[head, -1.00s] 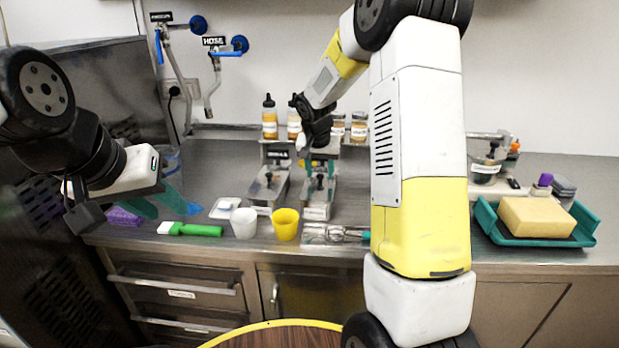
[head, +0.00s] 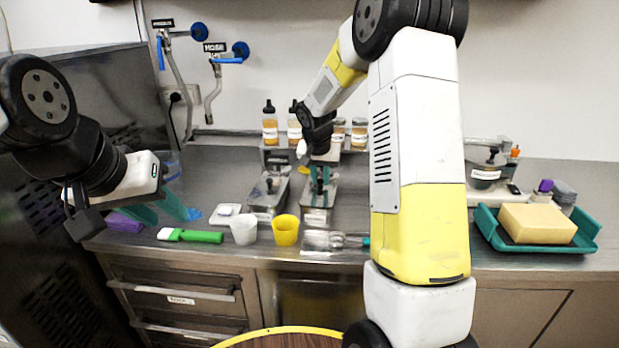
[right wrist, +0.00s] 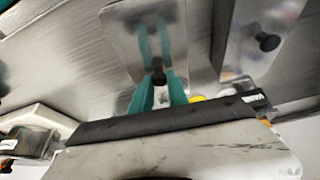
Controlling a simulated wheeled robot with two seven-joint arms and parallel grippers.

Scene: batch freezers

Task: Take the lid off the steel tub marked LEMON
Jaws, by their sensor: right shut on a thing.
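Two steel tubs with lids and black knobs stand side by side mid-counter in the head view: the left tub (head: 267,191) and the right tub (head: 318,212). I cannot read a LEMON mark on either. My right gripper (head: 319,186) points down over the right tub, its teal fingers shut on that lid's black knob. The right wrist view shows the fingertips around the knob (right wrist: 158,76) above the flat steel lid (right wrist: 125,35). The lid appears seated on the tub. My left gripper (head: 163,208) is open and empty above the counter's left end.
A white cup (head: 243,228), a yellow cup (head: 285,231) and a green-handled tool (head: 195,236) lie in front of the tubs. Bottles and jars (head: 270,124) stand on a shelf behind. A teal tray (head: 586,240) holds a yellow block (head: 537,223) at right.

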